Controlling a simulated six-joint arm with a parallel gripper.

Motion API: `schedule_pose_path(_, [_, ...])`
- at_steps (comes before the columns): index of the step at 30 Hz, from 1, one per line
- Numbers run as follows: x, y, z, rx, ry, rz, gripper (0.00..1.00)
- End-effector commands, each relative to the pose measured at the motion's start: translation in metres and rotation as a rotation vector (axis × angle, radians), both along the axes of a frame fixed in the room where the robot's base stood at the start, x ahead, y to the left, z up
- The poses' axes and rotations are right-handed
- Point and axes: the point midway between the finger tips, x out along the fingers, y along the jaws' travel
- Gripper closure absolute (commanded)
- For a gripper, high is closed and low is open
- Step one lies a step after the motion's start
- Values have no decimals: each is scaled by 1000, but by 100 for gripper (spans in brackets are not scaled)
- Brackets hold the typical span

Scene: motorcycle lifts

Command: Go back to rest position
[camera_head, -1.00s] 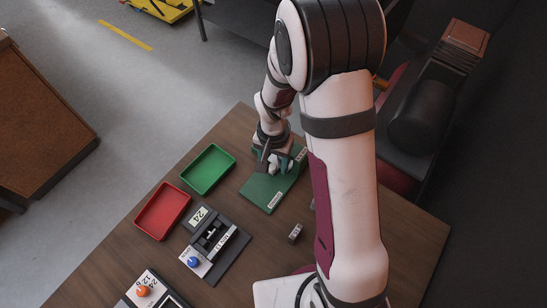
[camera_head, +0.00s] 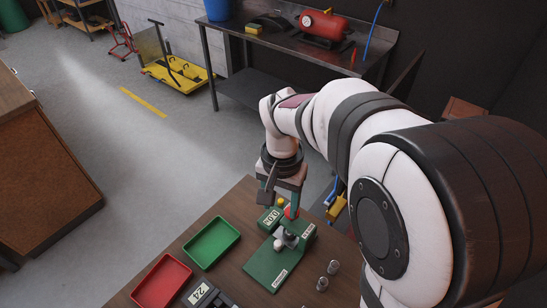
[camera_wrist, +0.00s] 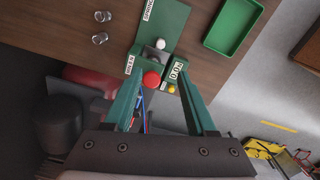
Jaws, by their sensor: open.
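My gripper (camera_head: 281,198) is open and empty, pointing down above the far end of the green tester (camera_head: 268,264). The tester (camera_wrist: 166,22) has a labelled flat plate, a metal post (camera_wrist: 160,44), a red knob (camera_wrist: 152,78) and a small display reading 0.00 (camera_wrist: 175,69) with a yellow button. In the head view my gripper partly hides the far end of the tester.
A green tray (camera_head: 211,243) and a red tray (camera_head: 162,284) lie left of the tester. Small metal cylinders (camera_head: 333,267) stand to its right. A workbench (camera_head: 262,42) with a red tank (camera_head: 322,27) is behind. Open floor lies left of the table.

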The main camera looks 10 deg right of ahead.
Motion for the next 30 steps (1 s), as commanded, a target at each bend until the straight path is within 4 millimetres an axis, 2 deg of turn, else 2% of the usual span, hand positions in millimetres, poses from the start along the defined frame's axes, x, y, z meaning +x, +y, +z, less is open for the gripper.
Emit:
schedule_pose_path(6, [-1,0,0,1,1,0,43])
schedule_pose_path(8, [-12,-2,7,8,0,0,43])
schedule_pose_path(11, [-65,-10,30,44,4,3,43])
schedule_pose_path(12, [-93,-12,36,65,8,8,43])
schedule_pose_path(15, [-153,-12,40,112,15,22,43])
schedule_pose_path(18, [-191,-9,36,145,18,34,43])
schedule_pose_path(21, [-205,-7,32,159,19,40,43])
schedule_pose_path(30, [-205,-6,32,160,21,41,43])
